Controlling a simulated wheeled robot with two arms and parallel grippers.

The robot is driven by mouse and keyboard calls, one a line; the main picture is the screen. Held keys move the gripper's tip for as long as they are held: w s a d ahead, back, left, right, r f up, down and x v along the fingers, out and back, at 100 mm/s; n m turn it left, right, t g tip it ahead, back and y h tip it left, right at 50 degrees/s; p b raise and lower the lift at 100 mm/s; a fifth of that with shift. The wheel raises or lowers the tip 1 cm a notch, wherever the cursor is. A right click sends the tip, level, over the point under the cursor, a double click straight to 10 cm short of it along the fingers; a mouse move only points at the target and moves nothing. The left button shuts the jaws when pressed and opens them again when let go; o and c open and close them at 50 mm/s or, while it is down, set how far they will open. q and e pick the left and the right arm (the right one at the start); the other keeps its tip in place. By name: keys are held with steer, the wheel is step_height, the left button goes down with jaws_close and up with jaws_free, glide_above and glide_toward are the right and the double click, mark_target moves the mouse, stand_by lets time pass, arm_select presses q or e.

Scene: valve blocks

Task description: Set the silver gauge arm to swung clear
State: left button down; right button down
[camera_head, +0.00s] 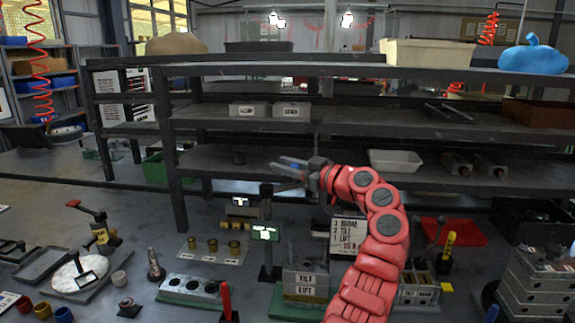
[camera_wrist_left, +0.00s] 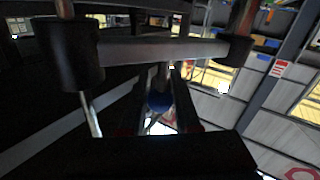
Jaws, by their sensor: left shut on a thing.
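My left gripper (camera_head: 285,167) is at the end of the red arm in the head view, pointing left above the bench, in front of the dark shelf. In the left wrist view, a small blue round knob (camera_wrist_left: 159,102) sits between the two dark fingers, which are closed on it. A grey bar (camera_wrist_left: 160,51) crosses behind the fingers between two dark cylinders. I cannot tell whether the knob or the bar belongs to the silver gauge arm. In the head view the held thing is too small to make out. My right gripper is not in view.
A block marked TILT and LIFT (camera_head: 305,280) and a white label board (camera_head: 348,237) stand near my arm. A white tray (camera_head: 396,161) is on the shelf. Several fittings and levers cover the bench at left.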

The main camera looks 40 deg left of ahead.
arm_select(q)
steer(key=n+g+p, duration=0.1)
steer(key=a+g+p, duration=0.1)
steer(key=g, duration=0.1)
steer(key=shift+a+n, duration=0.1)
steer(key=shift+n, duration=0.3)
steer(key=shift+g+p, duration=0.3)
stand_by(0.3)
steer(key=c, duration=0.6)
jaws_free()
steer(key=shift+a, duration=0.1)
steer(key=shift+c, duration=0.2)
